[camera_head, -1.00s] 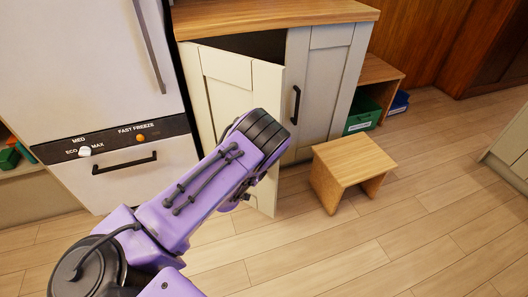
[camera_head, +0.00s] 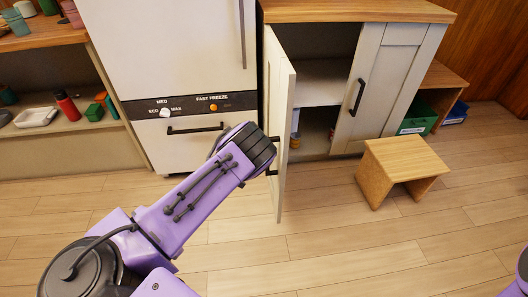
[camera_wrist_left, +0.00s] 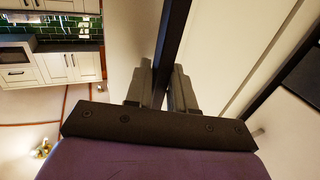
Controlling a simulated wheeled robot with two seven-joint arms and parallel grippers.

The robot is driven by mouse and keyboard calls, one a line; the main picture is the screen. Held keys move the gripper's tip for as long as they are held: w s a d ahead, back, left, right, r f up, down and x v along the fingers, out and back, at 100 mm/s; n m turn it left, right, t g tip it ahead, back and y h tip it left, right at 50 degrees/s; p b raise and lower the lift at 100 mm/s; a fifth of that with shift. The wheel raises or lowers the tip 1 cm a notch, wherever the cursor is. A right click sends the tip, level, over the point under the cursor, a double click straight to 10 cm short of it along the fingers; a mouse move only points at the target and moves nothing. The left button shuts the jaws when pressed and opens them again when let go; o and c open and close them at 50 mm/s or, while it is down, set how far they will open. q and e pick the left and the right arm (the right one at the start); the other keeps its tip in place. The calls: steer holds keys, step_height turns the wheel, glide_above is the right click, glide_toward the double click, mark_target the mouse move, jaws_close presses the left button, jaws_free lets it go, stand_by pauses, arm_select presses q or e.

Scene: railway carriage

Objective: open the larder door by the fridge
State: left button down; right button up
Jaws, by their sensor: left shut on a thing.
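The larder door (camera_head: 284,150) is a cream panelled door right of the fridge (camera_head: 168,60). It stands wide open, swung out edge-on towards me, hinged on its left side. Shelves inside the larder (camera_head: 318,84) show behind it. My left gripper (camera_wrist_left: 162,85) is shut on the door's black bar handle (camera_wrist_left: 172,40) in the left wrist view. In the head view my arm's wrist hides the fingertips, and a bit of the handle shows at the door's face. My right gripper is not in view.
The neighbouring cream door (camera_head: 376,85) with a black handle is closed. A small wooden stool (camera_head: 400,160) stands on the floor to the right. Green (camera_head: 417,118) and blue crates sit under a side shelf. Open shelves stand left of the fridge. The floor in front is clear.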

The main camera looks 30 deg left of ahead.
arm_select(q)
steer(key=shift+s+a, duration=0.15)
steer(key=shift+a, duration=0.05)
steer(key=c, duration=1.1)
jaws_free()
steer(key=p+v, duration=0.2)
steer(key=v, duration=0.8)
steer(key=shift+s+a+p, duration=0.15)
steer(key=shift+s+p, duration=0.15)
steer(key=shift+p, duration=0.05)
